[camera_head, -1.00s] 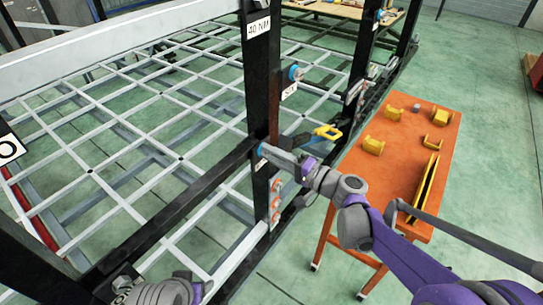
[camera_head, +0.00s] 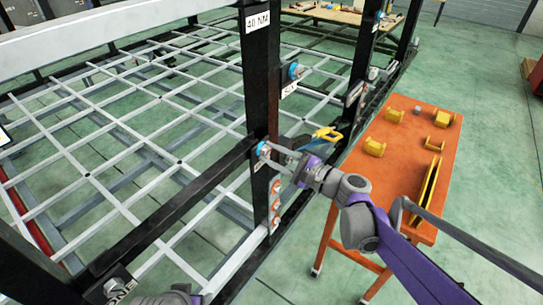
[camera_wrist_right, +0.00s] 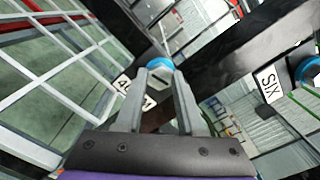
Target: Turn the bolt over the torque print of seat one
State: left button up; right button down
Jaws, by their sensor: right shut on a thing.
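A bolt with a blue ring (camera_head: 262,148) sits on the black upright post, above the crossbar joint. In the right wrist view the bolt's grey head (camera_wrist_right: 158,76) is between my right fingertips, with the blue ring behind it. My right gripper (camera_head: 272,151) is shut on this bolt from the right. A white print (camera_wrist_right: 122,83) below the bolt is partly hidden by a finger; it starts with a 4, and the rest is hard to read. Only a grey part of my left arm (camera_head: 168,298) shows at the bottom edge; its fingers cannot be made out.
A higher blue-ringed bolt (camera_head: 294,72) has a print below it, reading SIX (camera_wrist_right: 268,80) in the wrist view. A 40 NM print (camera_head: 257,21) is higher on the post. Orange rings (camera_head: 275,187) sit below. An orange table (camera_head: 398,172) with yellow parts stands right.

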jog(key=m, duration=0.3)
jog(key=shift+f+m+b, duration=0.2)
jog(key=shift+m+b, duration=0.2)
jog(key=m, duration=0.3)
jog(key=shift+b, duration=0.4)
jog(key=m+b, duration=0.1)
jog(key=m, duration=0.3)
jog(key=shift+m, duration=0.4)
jog(key=shift+r+m, duration=0.1)
jog(key=shift+m, duration=1.4)
jog(key=c, duration=0.9)
grip_release()
jog(key=shift+c, duration=0.2)
jog(key=o, duration=0.4)
jog(key=shift+d+r, duration=0.1)
jog(key=shift+d, duration=0.1)
